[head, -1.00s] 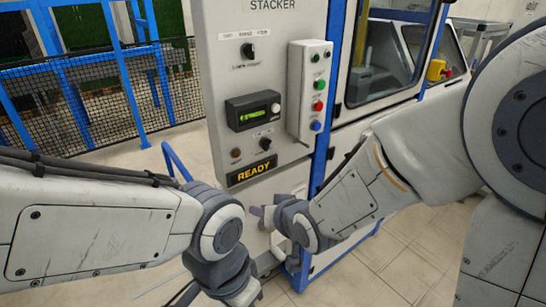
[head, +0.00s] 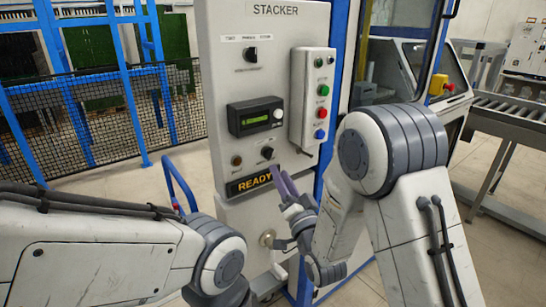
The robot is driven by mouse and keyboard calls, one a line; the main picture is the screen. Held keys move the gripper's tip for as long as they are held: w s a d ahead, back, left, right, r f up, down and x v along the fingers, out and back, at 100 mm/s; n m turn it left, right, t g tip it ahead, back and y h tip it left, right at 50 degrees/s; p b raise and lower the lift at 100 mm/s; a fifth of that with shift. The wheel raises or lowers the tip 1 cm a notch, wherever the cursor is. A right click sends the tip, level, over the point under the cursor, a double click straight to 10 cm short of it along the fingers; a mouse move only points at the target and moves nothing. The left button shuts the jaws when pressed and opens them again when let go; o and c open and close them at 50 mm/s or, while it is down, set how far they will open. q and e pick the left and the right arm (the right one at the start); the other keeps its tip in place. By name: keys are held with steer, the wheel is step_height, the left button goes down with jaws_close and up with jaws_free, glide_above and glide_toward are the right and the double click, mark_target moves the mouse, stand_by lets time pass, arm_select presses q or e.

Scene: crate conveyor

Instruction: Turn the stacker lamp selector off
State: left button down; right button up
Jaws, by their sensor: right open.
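The stacker panel (head: 222,90) stands upright in the middle of the head view. It carries two black rotary selectors, an upper one (head: 251,54) and a lower one (head: 267,152). Their labels are too small to read, so I cannot tell which is the lamp selector. My right gripper (head: 281,172) is open, with its purple-grey fingers pointing up just below and right of the lower selector, in front of the panel's lower part. It holds nothing that I can see. My left arm comes in from the left, but its gripper is out of frame.
A display unit (head: 256,117), a READY sign (head: 248,184) and a box with coloured buttons (head: 314,95) are on the panel. A round fitting (head: 267,238) is below. A blue fence (head: 80,110) stands left, a roller conveyor (head: 510,110) right.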

mark_target(271, 156)
steer(key=p+x, duration=0.1)
steer(key=x, duration=0.5)
steer(key=shift+w+a+p, duration=0.1)
steer(key=shift+p, duration=0.25)
jaws_close()
